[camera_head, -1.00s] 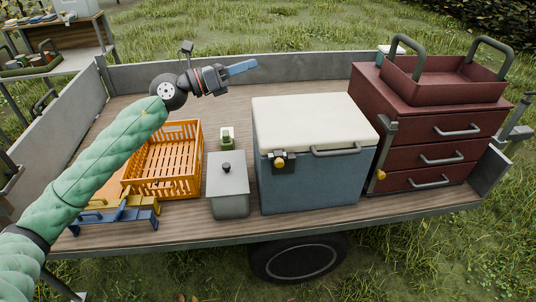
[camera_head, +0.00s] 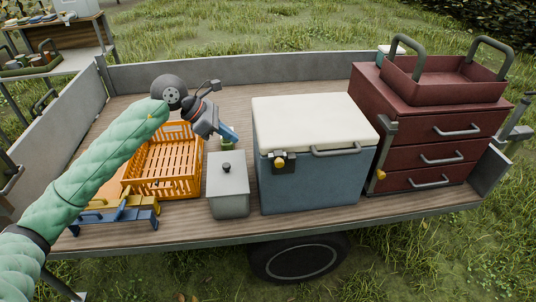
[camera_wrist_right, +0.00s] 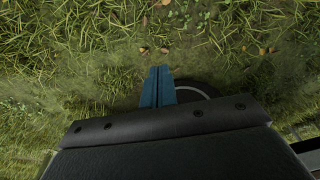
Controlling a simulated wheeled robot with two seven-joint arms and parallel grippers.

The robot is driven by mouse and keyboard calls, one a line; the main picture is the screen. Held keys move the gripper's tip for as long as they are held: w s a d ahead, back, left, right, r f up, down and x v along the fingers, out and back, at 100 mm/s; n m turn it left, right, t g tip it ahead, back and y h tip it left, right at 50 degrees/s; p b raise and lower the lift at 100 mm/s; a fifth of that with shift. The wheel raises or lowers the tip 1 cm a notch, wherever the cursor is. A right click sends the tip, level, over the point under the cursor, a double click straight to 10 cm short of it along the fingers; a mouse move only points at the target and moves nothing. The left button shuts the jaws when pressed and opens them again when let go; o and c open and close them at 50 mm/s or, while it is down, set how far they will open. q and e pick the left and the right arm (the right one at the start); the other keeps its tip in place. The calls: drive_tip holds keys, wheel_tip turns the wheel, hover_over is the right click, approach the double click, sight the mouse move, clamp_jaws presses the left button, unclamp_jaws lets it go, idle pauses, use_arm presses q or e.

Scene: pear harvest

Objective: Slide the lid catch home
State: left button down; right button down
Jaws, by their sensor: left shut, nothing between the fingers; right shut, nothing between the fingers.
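A blue cooler box (camera_head: 312,182) with a cream lid (camera_head: 312,120) stands in the middle of the trailer bed, its lid down. A dark catch with a yellow knob (camera_head: 280,162) sits on its front left, below the lid edge. I cannot tell the catch's exact position. My left gripper (camera_head: 230,136) is shut and empty, pointing down to the right, left of the cooler and behind the grey box. My right gripper (camera_wrist_right: 157,86) is shut and empty in the right wrist view, above grass and a wheel; it is not in the head view.
A grey lidded box (camera_head: 228,187) stands left of the cooler, a small green item partly hidden behind it. An orange crate (camera_head: 165,165) and blue and yellow tools (camera_head: 118,214) lie further left. A red drawer chest (camera_head: 425,135) with an open tray (camera_head: 445,80) stands right.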

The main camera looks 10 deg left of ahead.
sight(278, 159)
drive_tip(key=shift+f, duration=0.1)
idle(0.3)
